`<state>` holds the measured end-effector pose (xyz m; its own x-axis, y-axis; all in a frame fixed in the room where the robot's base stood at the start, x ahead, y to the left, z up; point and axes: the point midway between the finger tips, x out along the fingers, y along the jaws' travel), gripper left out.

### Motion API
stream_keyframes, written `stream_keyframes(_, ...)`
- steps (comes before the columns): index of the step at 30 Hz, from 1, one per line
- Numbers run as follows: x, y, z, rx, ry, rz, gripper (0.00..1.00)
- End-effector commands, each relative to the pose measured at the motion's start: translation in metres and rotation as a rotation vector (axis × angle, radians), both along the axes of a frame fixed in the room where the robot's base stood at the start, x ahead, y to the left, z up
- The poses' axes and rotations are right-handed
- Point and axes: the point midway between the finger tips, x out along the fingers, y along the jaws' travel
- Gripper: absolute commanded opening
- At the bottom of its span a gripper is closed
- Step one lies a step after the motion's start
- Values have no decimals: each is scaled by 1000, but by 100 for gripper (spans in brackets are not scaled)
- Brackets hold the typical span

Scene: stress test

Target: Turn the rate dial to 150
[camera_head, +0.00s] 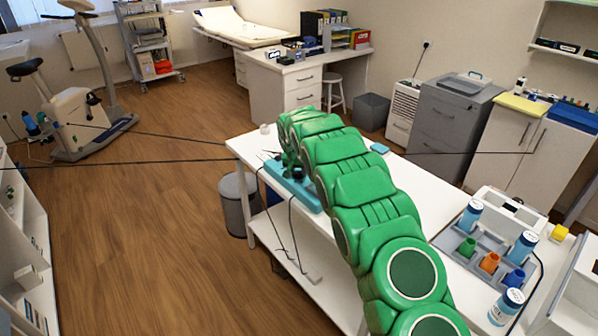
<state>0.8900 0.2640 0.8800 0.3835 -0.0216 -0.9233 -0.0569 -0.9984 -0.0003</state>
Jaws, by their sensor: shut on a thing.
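A light-blue device (304,198) lies on the white table, left of my green arm and partly hidden by it. A small dark knob (298,173), which looks like the rate dial, stands on its upper part. My gripper (292,165) is small and dark green, at the far end of my arm, right at the knob. It is shut on the knob as far as I can tell. The fingertips, the dial's marks and its setting are too small or hidden to read.
Dark cables hang from the device over the white table's left edge (236,153). A small white roll (264,129) lies beyond the device.

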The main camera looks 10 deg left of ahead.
Motion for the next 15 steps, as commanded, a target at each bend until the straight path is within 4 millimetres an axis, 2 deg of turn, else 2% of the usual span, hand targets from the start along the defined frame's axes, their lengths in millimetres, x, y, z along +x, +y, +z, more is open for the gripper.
stream_keyframes(15, 1, 3, -1, 1, 0, -462, 4)
